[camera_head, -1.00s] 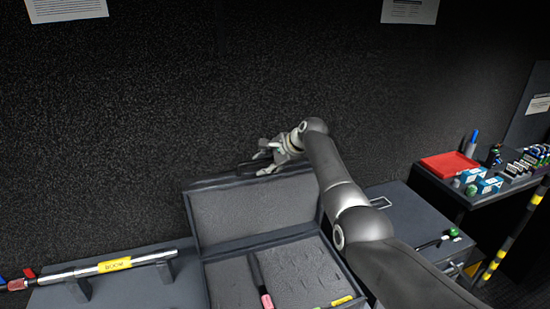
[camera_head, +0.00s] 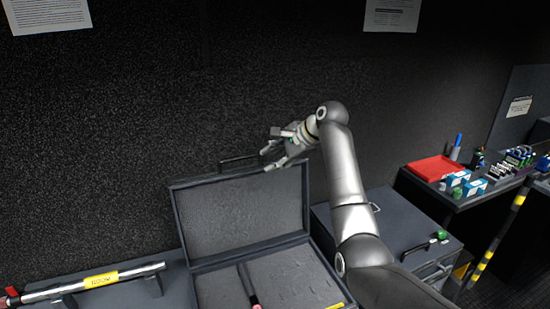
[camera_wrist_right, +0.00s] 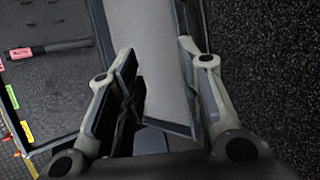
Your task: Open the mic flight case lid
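The mic flight case (camera_head: 264,256) is open on the counter, a dark case with a grey foam interior. Its lid (camera_head: 240,210) stands up at the back, near the wall, with a black handle (camera_head: 238,160) on its top edge. My right gripper (camera_head: 268,156) is by the lid's top edge, just right of the handle. In the right wrist view its two fingers (camera_wrist_right: 158,75) are spread, with the lid edge showing between or beyond them. Whether they touch the lid cannot be told. A microphone with a pink band (camera_head: 251,288) lies in the foam. My left gripper is out of view.
A boom pole with a yellow label (camera_head: 100,280) lies on stands at the left. Right of the case is a dark box (camera_head: 395,225) with a green-ended item on it. Further right, a side table holds a red tray (camera_head: 435,168) and small boxes.

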